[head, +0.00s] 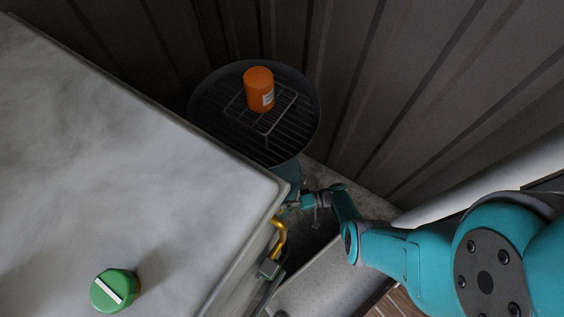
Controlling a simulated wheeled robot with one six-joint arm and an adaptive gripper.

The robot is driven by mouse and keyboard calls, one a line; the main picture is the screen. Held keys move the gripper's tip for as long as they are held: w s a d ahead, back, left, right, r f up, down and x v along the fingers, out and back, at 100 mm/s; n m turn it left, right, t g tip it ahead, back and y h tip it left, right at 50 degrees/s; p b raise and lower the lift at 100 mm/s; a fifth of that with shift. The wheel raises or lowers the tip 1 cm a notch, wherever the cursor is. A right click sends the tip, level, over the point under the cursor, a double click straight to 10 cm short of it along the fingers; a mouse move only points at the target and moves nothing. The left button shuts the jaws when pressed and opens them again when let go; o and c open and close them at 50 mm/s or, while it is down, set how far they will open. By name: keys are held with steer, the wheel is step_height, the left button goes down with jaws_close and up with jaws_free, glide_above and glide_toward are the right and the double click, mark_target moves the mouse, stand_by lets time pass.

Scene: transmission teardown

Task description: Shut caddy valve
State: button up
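My teal arm reaches in from the right, and my gripper (292,204) is at its far end, close by the corner of the pale slab-topped bench. The gripper is small and dark here, and I cannot tell whether its fingers are open or shut or touch anything. A round dark caddy-like pan (205,118) with a slatted top stands just behind the gripper. Its teal lower part (289,170) shows beside the bench corner. No valve handle can be made out; the area at the gripper is partly hidden by the bench edge.
The pale bench top (120,150) fills the left. A green round object with a white bar (115,290) is on it. An orange container (259,88) stands on a wire rack (286,108) over the pan. A yellow curved piece (279,238) is below the gripper. Dark ribbed walls close the back.

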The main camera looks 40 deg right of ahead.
steer(key=v, duration=1.2)
steer(key=shift+f, duration=0.1)
